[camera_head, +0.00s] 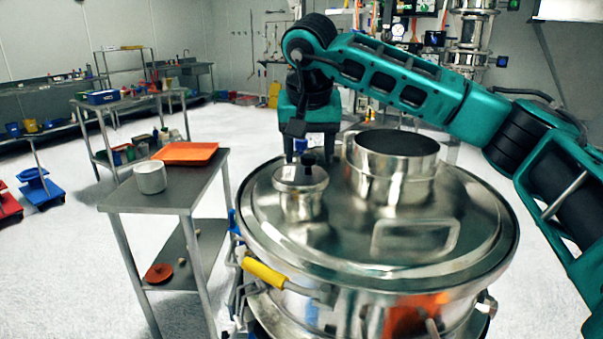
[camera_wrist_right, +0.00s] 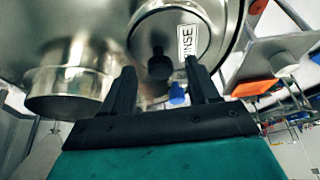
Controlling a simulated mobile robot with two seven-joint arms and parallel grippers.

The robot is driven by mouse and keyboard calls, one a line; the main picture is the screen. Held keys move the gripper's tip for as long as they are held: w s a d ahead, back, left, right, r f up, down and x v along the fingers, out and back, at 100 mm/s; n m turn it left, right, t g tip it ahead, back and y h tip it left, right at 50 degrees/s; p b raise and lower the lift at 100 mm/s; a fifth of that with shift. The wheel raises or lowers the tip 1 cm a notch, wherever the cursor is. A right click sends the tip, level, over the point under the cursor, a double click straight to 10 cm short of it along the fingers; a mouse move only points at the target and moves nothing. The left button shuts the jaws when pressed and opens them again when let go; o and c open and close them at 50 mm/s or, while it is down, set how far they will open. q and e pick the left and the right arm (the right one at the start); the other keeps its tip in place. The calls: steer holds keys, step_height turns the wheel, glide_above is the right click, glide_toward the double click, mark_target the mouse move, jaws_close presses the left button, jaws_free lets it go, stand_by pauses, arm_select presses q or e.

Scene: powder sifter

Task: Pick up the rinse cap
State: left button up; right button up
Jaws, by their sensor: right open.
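The rinse cap (camera_head: 300,190) is a round shiny metal cap with a black knob, seated on the left part of the big steel sifter lid (camera_head: 400,225). In the right wrist view the rinse cap (camera_wrist_right: 200,22) shows its "RINSE" label, and its black knob lies in line with the gap between my fingers. My right gripper (camera_wrist_right: 159,66) is open with nothing in it. In the head view the right gripper (camera_head: 300,147) points down just behind the cap, its fingertips partly hard to make out. My left gripper is not in view.
An open steel collar (camera_head: 394,165) rises from the lid, right of the cap. A yellow handle (camera_head: 264,273) sticks out at the sifter's front left. To the left, a steel table (camera_head: 170,196) holds an orange tray (camera_head: 186,153) and a white round container (camera_head: 150,177).

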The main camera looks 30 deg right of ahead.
steer(key=shift+x, duration=1)
steer(key=shift+r, duration=0.1)
jaws_close()
